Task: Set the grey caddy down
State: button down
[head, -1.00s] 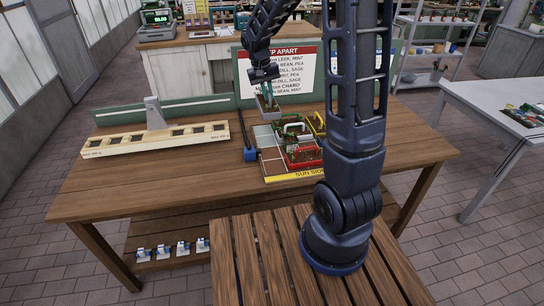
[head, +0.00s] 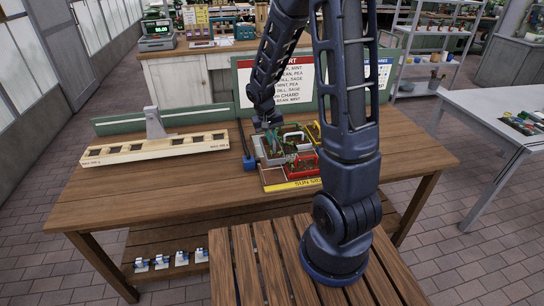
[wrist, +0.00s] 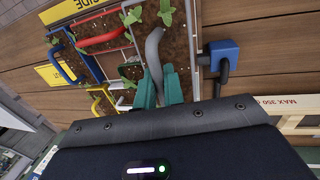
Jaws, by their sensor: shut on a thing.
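The grey caddy (head: 262,155) is at the left of the tray in the head view, low beside the other caddies; I cannot tell whether its base touches the tray. In the wrist view its grey handle (wrist: 154,48) runs up between the teal fingers of my gripper (wrist: 158,88), which are shut on it. Dark soil and green seedlings show around the handle. In the head view my gripper (head: 273,135) is above the tray, partly hidden by my arm. The tray (head: 291,185) has a yellow "SUN SIDE" strip along its front edge.
Caddies with red (wrist: 100,38), yellow and white handles stand close by. A blue block (head: 249,163) with a dark rod is just left of the tray. A wooden rack with square holes (head: 155,148) lies further left. The table front is clear.

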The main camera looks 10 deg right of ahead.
aim_at(267, 148)
jog(key=shift+f, duration=4.25)
jog(key=shift+f, duration=0.1)
jog(key=c, duration=1.5)
grip_release()
jog(key=r, duration=0.4)
jog(key=a+r, duration=0.1)
jog(key=r, duration=0.3)
jog(key=a+r, duration=0.1)
jog(key=r, duration=0.3)
jog(key=shift+a, duration=0.1)
jog(key=s+d+r+t+y, duration=0.1)
jog(key=s+d+r, duration=0.25)
jog(key=r, duration=0.35)
jog(key=s+d+r+t, duration=0.1)
jog(key=s+d+r, duration=0.25)
jog(key=r, duration=0.35)
jog(key=s+d+r+t, duration=0.1)
jog(key=s+d+r, duration=0.1)
jog(key=s, duration=0.5)
jog(key=s+d+r+t+y, duration=0.1)
jog(key=s+r, duration=0.4)
jog(key=s, duration=0.1)
jog(key=shift+s+d+r+t, duration=0.3)
jog(key=shift+s+d, duration=0.05)
jog(key=shift+s, duration=0.05)
